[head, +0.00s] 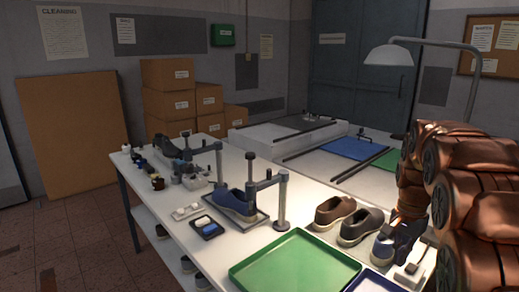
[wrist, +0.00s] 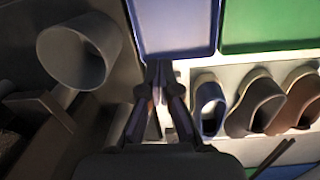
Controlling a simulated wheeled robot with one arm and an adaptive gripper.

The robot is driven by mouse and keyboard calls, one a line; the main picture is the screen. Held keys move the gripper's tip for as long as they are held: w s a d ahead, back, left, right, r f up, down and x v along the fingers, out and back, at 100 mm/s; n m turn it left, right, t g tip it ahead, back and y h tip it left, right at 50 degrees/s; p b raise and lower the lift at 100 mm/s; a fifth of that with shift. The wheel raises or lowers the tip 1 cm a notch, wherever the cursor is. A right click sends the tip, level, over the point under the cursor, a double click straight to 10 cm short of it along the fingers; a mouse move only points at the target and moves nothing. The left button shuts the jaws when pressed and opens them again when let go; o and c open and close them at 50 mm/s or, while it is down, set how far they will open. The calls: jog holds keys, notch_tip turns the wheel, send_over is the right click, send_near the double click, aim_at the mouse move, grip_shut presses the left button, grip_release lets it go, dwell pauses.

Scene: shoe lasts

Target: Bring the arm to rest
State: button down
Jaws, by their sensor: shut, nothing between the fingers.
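My gripper shows in the wrist view (wrist: 155,84), with its dark fingers together and nothing between them. The fingertips appear near the lower edge of the blue tray (wrist: 176,28), left of the shoes; I cannot tell whether they touch anything. My copper arm is folded at the right of the head view. In that view the end of the arm is dark and hard to make out beside the blue shoe (head: 383,249).
A green tray (head: 292,266) lies at the table's front. A grey shoe (head: 361,226) and a brown shoe (head: 335,211) stand beside the blue one. A lamp (head: 389,55) hangs at the back right. The wrist view shows a grey round object (wrist: 78,52).

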jog(key=s+a+f+n, duration=0.1)
jog(key=s+a+n, duration=0.2)
jog(key=s, duration=0.7)
jog(key=s+a+f+n, duration=0.2)
jog(key=s+a+n, duration=0.2)
jog(key=s+a, duration=0.3)
jog(key=s+a+f+n+g, duration=0.1)
jog(key=s+a, duration=0.5)
jog(key=s, duration=0.8)
jog(key=f+n, duration=0.1)
jog(key=n, duration=0.1)
jog(key=shift+n, duration=0.4)
